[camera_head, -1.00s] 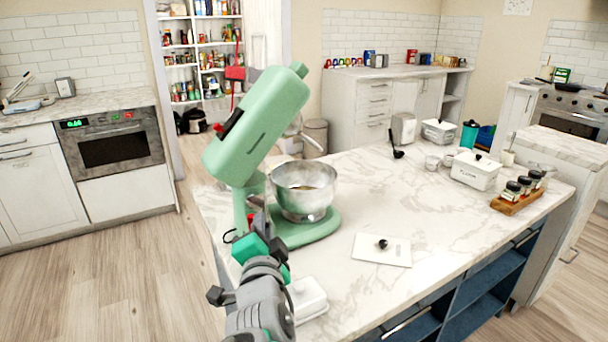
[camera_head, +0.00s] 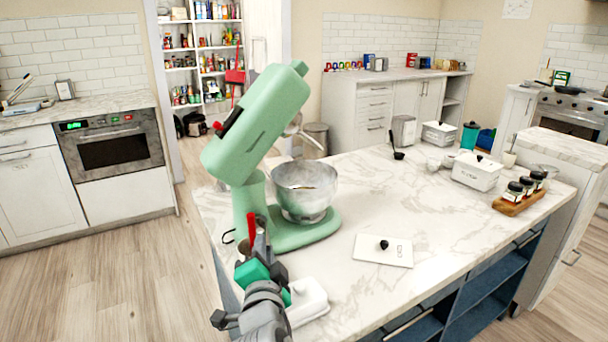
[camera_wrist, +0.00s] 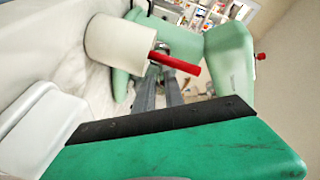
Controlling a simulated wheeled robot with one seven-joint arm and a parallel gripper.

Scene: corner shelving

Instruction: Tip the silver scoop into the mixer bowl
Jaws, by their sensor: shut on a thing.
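My gripper (camera_head: 261,225) is at the island's near left edge, in front of the mint mixer (camera_head: 255,125). In the wrist view its fingers (camera_wrist: 158,75) are closed at a red handle (camera_wrist: 185,65), which I take to be the silver scoop's. The handle stands nearly upright in the head view (camera_head: 250,222). A pale cylinder (camera_wrist: 118,42) shows beside the handle; I cannot tell whether it is part of the scoop. The silver mixer bowl (camera_head: 305,183) sits upright on the mixer base, right of and beyond my gripper. The mixer head is tilted up.
A white butter dish (camera_head: 307,300) stands close to the right of my gripper. A white lid with a dark knob (camera_head: 383,250) lies on the marble top. White canisters (camera_head: 477,172) and a rack of jars (camera_head: 520,195) are farther right.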

